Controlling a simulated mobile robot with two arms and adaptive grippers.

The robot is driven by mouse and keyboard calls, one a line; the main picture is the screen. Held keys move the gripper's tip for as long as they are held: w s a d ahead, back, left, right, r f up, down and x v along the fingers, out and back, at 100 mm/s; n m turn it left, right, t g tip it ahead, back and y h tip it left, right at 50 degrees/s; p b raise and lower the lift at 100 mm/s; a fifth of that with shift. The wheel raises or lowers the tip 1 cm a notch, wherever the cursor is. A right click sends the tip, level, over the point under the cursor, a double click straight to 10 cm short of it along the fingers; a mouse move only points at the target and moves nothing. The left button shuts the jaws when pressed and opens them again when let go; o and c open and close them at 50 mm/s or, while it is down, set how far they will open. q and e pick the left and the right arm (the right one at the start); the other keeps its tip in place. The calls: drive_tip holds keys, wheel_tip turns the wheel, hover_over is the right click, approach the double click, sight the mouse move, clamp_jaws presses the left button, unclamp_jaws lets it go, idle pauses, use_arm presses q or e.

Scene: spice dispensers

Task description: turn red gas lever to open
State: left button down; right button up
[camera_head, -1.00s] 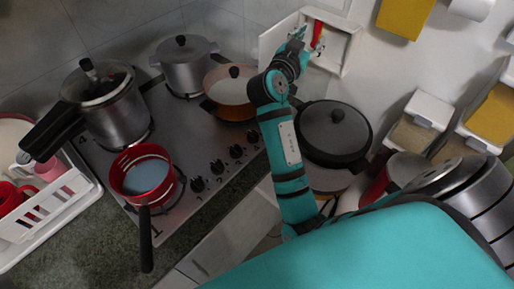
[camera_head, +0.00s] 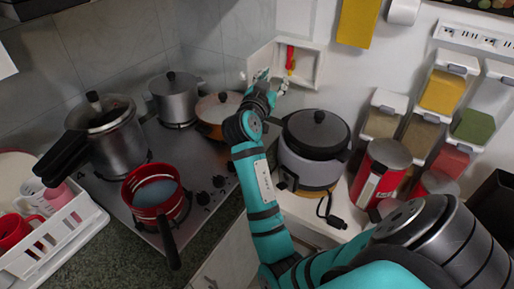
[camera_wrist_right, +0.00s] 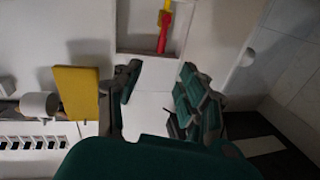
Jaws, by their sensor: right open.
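The red gas lever (camera_head: 290,57) stands close to vertical inside an open white wall box (camera_head: 318,68), with a yellow pipe part (camera_head: 291,72) below it. In the right wrist view the picture is turned over: the red lever (camera_wrist_right: 163,36) and the yellow part (camera_wrist_right: 167,6) show in the recess at the top. My right gripper (camera_head: 270,82) is at the lower left of the box, by its open door (camera_head: 262,60). In the wrist view its fingers (camera_wrist_right: 160,88) are spread apart, with nothing between them and apart from the lever. My left gripper is not seen.
A stove with a red saucepan (camera_head: 155,194), a pressure cooker (camera_head: 112,135) and other pots lies to the left. A dark-lidded cooker (camera_head: 316,133) stands right of my arm. Spice dispensers (camera_head: 443,90) and a yellow cloth (camera_head: 358,20) hang on the right wall.

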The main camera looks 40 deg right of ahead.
drive_tip(key=s+a+f+n+y, duration=0.2)
drive_tip(key=a+f+n+y, duration=0.1)
drive_tip(key=f, duration=0.4)
drive_tip(key=s+a+f+n+y, duration=0.2)
drive_tip(key=a+f+n+y, duration=0.1)
drive_tip(key=f, duration=0.5)
drive_tip(key=shift+s+a+f, duration=0.15)
drive_tip(key=shift+s+a, duration=0.05)
drive_tip(key=shift+a, duration=0.45)
